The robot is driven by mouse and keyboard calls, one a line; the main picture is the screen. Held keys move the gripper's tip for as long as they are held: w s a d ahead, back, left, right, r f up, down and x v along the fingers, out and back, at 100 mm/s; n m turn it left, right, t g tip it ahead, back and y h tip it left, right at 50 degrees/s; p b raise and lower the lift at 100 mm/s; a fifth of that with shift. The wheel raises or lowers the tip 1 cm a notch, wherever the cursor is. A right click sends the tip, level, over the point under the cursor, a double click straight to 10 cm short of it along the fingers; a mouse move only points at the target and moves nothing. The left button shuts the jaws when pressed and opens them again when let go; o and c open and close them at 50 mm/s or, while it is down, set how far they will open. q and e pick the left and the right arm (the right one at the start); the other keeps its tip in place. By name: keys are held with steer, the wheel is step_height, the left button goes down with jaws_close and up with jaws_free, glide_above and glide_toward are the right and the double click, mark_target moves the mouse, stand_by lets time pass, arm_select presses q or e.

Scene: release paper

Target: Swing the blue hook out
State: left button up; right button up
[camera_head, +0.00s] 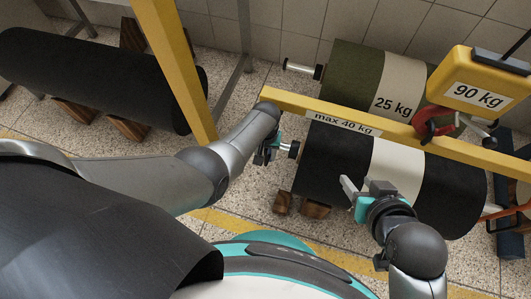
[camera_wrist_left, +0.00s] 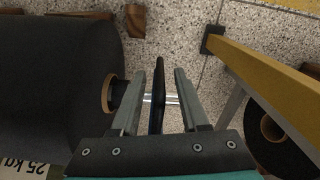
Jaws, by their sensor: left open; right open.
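A red hook-like part (camera_head: 434,123) hangs below the yellow box marked 90 kg (camera_head: 474,92). My left gripper (camera_head: 270,152) is at the left end of the near black roll (camera_head: 335,165). My right gripper (camera_head: 364,192) is open and appears empty over the near roll's front.
A yellow beam (camera_head: 400,130) marked max 40 kg crosses above the near roll. A green roll (camera_head: 348,78) lies behind it. Another black roll (camera_head: 95,80) lies at the left on wooden blocks, beside a yellow post (camera_head: 170,55). Speckled floor (camera_head: 235,215) shows between.

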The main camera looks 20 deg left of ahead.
arm_select(q)
steer(key=shift+c, duration=0.3)
jaws_close()
steer(key=shift+a, duration=0.1)
stand_by(1.0)
